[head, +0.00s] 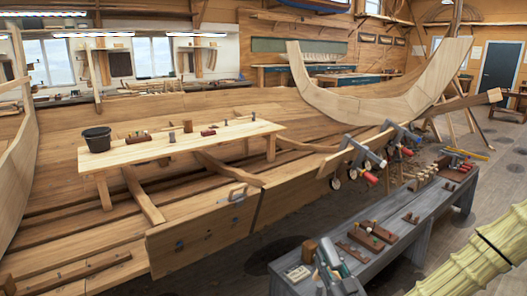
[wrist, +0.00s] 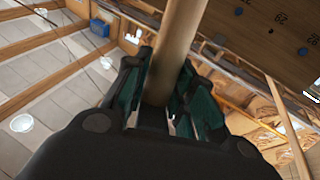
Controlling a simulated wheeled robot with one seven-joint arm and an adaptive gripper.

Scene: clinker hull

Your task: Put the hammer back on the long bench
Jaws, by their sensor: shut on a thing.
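My gripper shows in the wrist view (wrist: 168,95), its dark, green-padded fingers shut around a round wooden handle, which I take to be the hammer's (wrist: 180,35). The handle runs up out of the picture; the hammer's head is not visible there. In the head view, a grey-green shape at the bottom, over the near end of the grey bench, seems to be my gripper (head: 335,262); the hammer is hard to make out there. The long grey bench (head: 400,243) runs from bottom centre toward the right and carries several tools. Which bench the task means cannot be told for certain.
A pale wooden bench (head: 180,148) with a black bucket (head: 97,139) and small tools stands inside the planked hull. Clamps (head: 367,160) hang at the hull's edge. A pale ribbed bundle (head: 485,258) is at lower right. Bare grey top shows between the bench's tools.

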